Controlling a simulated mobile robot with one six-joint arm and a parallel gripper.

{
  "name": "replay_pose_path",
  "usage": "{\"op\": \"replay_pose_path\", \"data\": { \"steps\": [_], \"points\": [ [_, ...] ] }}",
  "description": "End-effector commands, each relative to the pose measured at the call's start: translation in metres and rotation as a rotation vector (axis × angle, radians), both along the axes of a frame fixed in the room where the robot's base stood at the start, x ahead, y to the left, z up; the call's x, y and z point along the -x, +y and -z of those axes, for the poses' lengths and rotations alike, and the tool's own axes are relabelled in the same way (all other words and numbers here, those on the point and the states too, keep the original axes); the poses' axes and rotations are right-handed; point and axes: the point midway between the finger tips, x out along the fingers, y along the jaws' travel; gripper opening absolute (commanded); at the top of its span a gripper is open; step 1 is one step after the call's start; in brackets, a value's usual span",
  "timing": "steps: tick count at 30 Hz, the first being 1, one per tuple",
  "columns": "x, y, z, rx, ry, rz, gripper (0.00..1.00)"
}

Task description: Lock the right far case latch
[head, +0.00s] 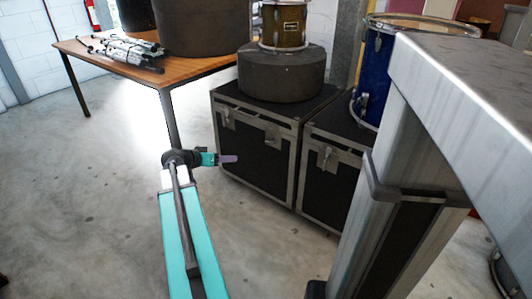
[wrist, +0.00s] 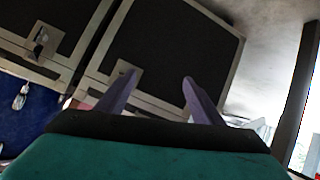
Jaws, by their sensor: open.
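Two black cases with metal edges stand side by side, the left case (head: 252,152) and the right case (head: 325,192). The left case has a latch near its left front corner (head: 227,119) and another near its right front corner (head: 271,136). A latch (head: 327,156) hangs on the right case; it also shows in the wrist view (wrist: 42,38). I cannot tell whether any latch is locked. My gripper (head: 230,159) is open and empty, in front of the left case. In the wrist view its fingers (wrist: 160,80) are apart, the left one partly covering a latch plate (wrist: 127,78).
A dark drum case (head: 280,75) with a small drum sits on the left case, and a blue drum (head: 372,75) on the right case. A metal frame (head: 470,70) blocks the right side. A wooden table (head: 100,55) stands at left. The floor (head: 90,170) between is clear.

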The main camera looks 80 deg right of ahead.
Motion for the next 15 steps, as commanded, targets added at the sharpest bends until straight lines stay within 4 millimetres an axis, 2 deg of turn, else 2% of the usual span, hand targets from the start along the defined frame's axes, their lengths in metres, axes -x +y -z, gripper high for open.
{"op": "replay_pose_path", "data": {
  "steps": [1, 3, 6, 10, 15],
  "points": [
    [0.019, -0.013, -0.003, 0.041, -0.009, 0.035, 0.61],
    [0.040, -0.026, -0.016, 0.092, -0.018, 0.075, 0.61],
    [0.063, -0.037, -0.031, 0.145, -0.027, 0.115, 0.61],
    [0.080, -0.044, -0.043, 0.183, -0.032, 0.144, 0.61],
    [0.083, -0.045, -0.047, 0.191, -0.034, 0.151, 0.61]
  ]
}}
